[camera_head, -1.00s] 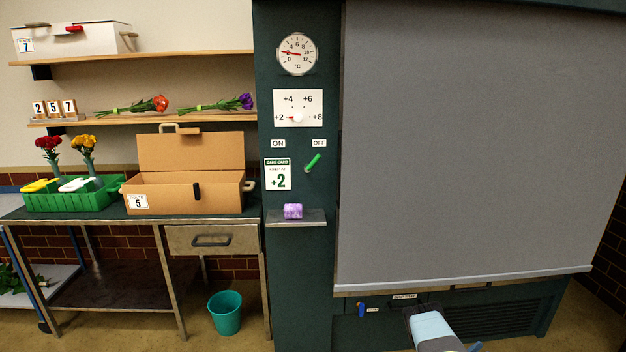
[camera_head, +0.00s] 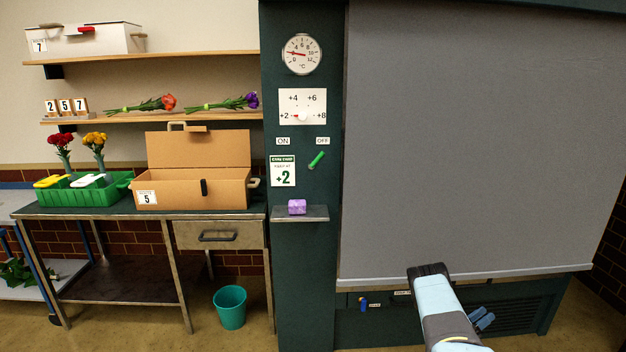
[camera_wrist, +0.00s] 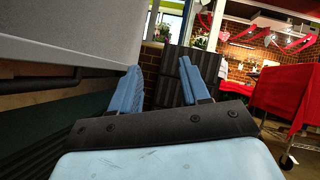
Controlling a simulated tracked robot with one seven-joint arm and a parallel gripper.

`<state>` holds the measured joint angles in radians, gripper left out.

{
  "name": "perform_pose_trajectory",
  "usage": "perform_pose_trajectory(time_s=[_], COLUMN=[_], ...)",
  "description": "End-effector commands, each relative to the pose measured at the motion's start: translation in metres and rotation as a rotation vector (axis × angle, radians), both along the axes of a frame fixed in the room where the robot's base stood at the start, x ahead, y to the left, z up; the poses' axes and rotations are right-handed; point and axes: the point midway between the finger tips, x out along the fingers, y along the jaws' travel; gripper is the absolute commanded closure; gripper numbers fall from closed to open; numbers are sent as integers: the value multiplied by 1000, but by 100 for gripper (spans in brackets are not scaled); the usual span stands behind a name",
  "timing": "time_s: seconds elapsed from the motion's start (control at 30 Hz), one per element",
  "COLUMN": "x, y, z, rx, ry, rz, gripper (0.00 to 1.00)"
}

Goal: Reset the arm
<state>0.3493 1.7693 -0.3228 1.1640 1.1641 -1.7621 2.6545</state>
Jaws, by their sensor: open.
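My gripper (camera_wrist: 160,88) shows in the wrist view with its two blue fingers spread apart and nothing between them. In the head view part of my gripper's blue fingers (camera_head: 481,320) shows low at the right, beside my light blue arm, in front of the dark lower part of the cabinet. The arm covers part of the bottom edge of the large grey shutter (camera_head: 470,140).
A bench at left bears an open brown case (camera_head: 190,190) and a green crate (camera_head: 85,190). A teal bin (camera_head: 230,307) stands on the floor. A red-draped table (camera_wrist: 285,90) shows in the wrist view.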

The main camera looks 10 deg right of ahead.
Motion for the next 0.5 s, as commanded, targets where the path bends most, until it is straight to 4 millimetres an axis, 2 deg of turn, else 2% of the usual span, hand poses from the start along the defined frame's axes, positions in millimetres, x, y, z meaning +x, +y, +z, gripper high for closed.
perform_pose_trajectory(time_s=[0.03, 0.1, 0.3, 0.5], x=[17, 37, 89, 134], y=[-3, -7, -10, -3], z=[19, 38, 96, 154], rx=[24, 63, 167, 253], ry=[17, 54, 176, 314], rz=[-1, -3, 6, 39], gripper=[54, 54, 54, 54])
